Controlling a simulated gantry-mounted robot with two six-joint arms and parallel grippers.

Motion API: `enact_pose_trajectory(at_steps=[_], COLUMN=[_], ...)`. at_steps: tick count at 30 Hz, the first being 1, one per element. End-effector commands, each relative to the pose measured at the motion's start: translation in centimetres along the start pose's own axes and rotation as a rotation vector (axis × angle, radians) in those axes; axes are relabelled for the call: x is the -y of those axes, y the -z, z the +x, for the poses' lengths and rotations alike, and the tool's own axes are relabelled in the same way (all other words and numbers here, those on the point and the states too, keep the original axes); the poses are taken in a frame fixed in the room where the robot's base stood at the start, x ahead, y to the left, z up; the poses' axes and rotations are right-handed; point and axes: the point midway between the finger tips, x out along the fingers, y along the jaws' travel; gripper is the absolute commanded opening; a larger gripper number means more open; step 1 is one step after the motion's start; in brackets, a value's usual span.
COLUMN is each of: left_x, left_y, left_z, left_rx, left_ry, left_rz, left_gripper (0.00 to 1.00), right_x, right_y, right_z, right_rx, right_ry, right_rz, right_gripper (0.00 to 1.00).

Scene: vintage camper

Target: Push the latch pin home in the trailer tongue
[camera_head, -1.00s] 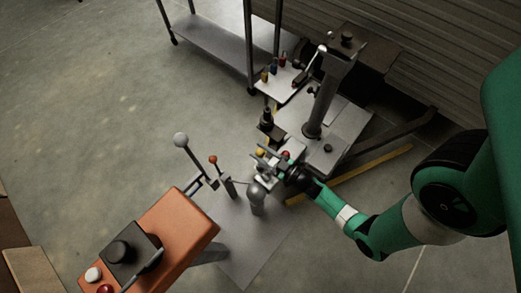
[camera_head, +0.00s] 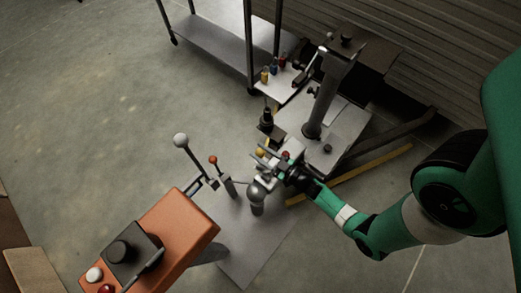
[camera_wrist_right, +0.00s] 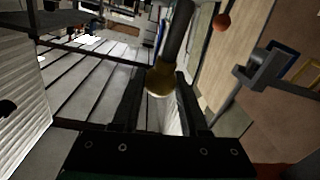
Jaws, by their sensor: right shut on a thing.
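The trailer tongue (camera_head: 340,116) is a grey frame with an upright post, right of the middle in the head view. My right gripper (camera_head: 262,158) is at the tongue's near left end, low above the grey floor plate, beside the grey hitch ball. In the right wrist view, my right gripper (camera_wrist_right: 160,92) has its two dark fingers on either side of a brass-coloured round end (camera_wrist_right: 160,79) on a dark shaft. I cannot tell whether this is the latch pin. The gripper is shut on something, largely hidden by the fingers. My left gripper is out of view.
The hitch ball (camera_head: 257,192) stands on the floor plate (camera_head: 246,250). An orange control console (camera_head: 180,222) and upright levers (camera_head: 186,152) stand to the left. A metal cart (camera_head: 210,38) is behind. Open concrete floor lies at the left.

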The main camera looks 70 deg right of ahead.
Motion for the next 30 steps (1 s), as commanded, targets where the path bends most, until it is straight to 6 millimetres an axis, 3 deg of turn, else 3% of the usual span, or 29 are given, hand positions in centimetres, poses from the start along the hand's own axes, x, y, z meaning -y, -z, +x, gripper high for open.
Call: enact_pose_trajectory(at_steps=[30], left_x=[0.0], left_y=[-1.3], left_z=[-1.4], left_rx=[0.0], left_ry=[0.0], left_rz=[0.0], left_gripper=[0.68], right_x=[0.4], right_y=[-2.0], right_z=[0.0], right_rx=[-0.001], right_ry=[0.0], right_rz=[-0.001], right_gripper=[0.0])
